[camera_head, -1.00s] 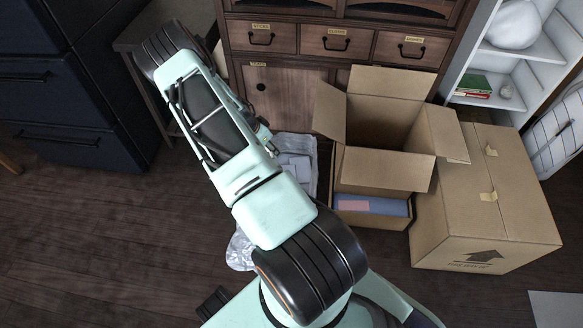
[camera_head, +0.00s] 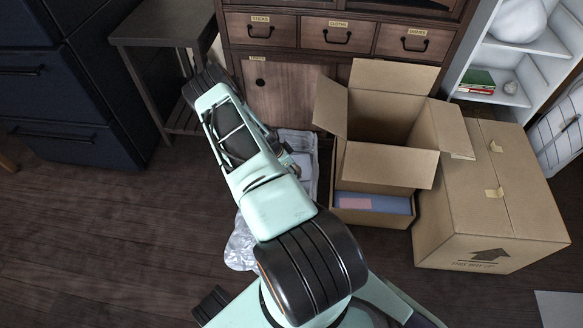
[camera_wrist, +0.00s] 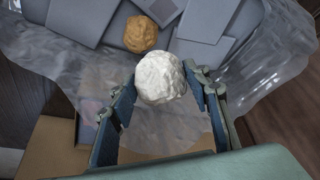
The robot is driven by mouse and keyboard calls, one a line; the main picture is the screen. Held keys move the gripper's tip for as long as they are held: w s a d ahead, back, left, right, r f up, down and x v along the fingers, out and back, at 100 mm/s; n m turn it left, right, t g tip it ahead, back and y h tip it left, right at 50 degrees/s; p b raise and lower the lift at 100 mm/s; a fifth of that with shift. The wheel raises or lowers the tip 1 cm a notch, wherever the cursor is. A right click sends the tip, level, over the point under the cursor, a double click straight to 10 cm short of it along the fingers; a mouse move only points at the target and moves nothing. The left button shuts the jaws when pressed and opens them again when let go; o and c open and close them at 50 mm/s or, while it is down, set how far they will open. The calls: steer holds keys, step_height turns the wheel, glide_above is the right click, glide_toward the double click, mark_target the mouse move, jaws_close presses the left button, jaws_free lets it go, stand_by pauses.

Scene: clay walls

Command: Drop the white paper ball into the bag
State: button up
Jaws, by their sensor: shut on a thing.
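The white paper ball (camera_wrist: 161,78) is between the two fingers of my gripper (camera_wrist: 160,88) in the wrist view. My gripper is shut on it. A clear plastic bag (camera_wrist: 262,78) spreads around and below the ball in this view. A brown crumpled ball (camera_wrist: 141,34) and several flat grey pieces show beyond the white ball, within the bag's spread. I cannot tell how high the white ball is above them. In the head view, clear plastic (camera_head: 241,246) shows left of my arm, which hides much of the bag. The gripper and white ball are not clearly visible there.
An open cardboard box (camera_head: 385,165) stands right of my arm, above a low box with a blue item (camera_head: 372,203). A closed carton (camera_head: 490,215) is further right. A wooden cabinet (camera_head: 290,90) stands behind and a dark side table (camera_head: 165,42) back left. Floor at left is clear.

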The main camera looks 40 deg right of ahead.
steer(key=shift+f, duration=0.8)
steer(key=o, duration=0.8)
steer(key=shift+r, duration=0.1)
steer(key=v, duration=1.2)
